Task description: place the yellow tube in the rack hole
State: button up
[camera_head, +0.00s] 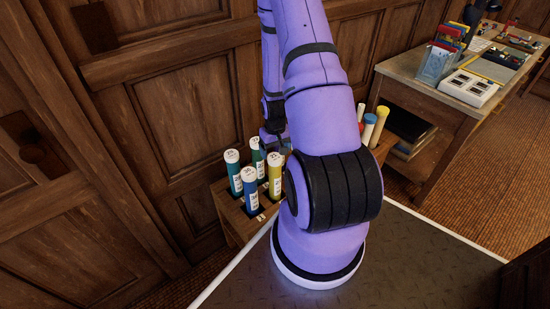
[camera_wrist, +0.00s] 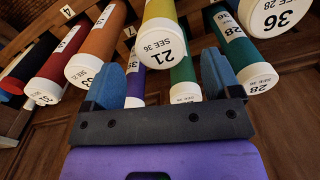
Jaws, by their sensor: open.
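A yellow tube with a white cap (camera_head: 275,178) stands upright in a wooden rack (camera_head: 229,213) in the head view. The rack's middle is hidden by my arm, and no empty hole shows clearly.
Blue (camera_head: 250,190), teal (camera_head: 234,178) and green (camera_head: 259,160) tubes crowd the left yellow one. Orange (camera_wrist: 103,35) and red (camera_wrist: 58,58) tubes hang close in the wrist view. A panelled wall (camera_head: 170,110) stands behind; a wooden desk (camera_head: 400,75) is at right.

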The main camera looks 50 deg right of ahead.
jog(key=shift+r, duration=2.5)
jog(key=w+a+r+n+t, duration=0.1)
jog(key=a+r, duration=0.3)
jog(key=r, duration=0.5)
jog(key=w+a+r+n+t+h, duration=0.1)
jog(key=w+a+r, duration=0.1)
jog(key=a+r, duration=0.5)
jog(key=w+a+r, duration=0.1)
jog(key=a+r, duration=0.1)
jog(key=r, duration=0.8)
jog(key=s+a+r+n+t+y, duration=0.1)
jog(key=s+a+r+n+t, duration=0.2)
jog(key=s+a+r, duration=1)
jog(key=shift+s+a+r, duration=0.35)
jog(key=shift+s+r, duration=1)
jog(key=shift+r, duration=0.25)
